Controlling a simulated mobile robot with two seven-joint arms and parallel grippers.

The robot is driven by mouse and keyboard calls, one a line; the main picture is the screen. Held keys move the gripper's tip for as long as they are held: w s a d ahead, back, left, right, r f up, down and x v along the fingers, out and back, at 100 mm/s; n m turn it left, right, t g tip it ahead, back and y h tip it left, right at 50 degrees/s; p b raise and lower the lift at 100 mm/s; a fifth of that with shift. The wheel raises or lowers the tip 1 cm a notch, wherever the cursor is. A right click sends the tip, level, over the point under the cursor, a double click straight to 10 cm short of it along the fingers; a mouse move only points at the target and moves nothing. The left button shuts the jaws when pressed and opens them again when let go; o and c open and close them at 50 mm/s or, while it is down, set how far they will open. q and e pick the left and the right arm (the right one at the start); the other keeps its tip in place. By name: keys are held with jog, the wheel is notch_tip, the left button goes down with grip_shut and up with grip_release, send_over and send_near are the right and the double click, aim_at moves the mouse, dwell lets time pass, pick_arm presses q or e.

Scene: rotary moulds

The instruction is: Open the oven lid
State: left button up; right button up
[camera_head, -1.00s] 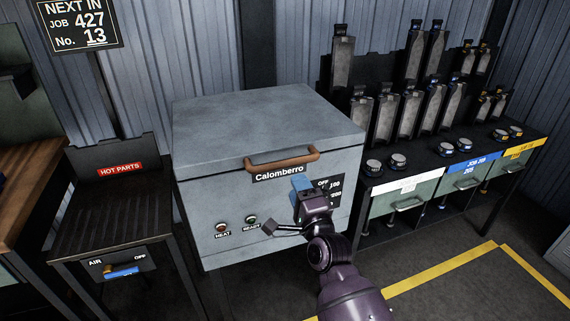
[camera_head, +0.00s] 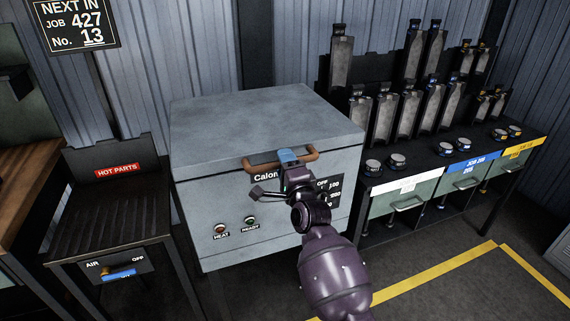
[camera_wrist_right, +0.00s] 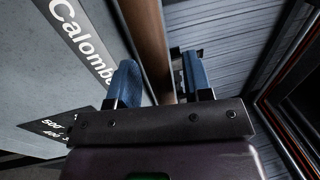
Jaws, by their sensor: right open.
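The oven (camera_head: 225,200) is a grey box labelled Calomberro, and its flat lid (camera_head: 250,125) is down. A brown bar handle (camera_head: 309,155) runs across the lid's front edge; it also shows in the right wrist view (camera_wrist_right: 147,40). I cannot tell whether either finger touches the bar. The gripper hides part of the label and the dial panel. My left gripper is out of view.
A dark slatted table (camera_head: 115,210) with a hot parts sign stands left of the oven. A rack with upright moulds and several drawers (camera_head: 405,197) stands at the right. Yellow lines (camera_head: 440,270) mark the clear floor in front.

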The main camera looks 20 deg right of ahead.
grip_shut()
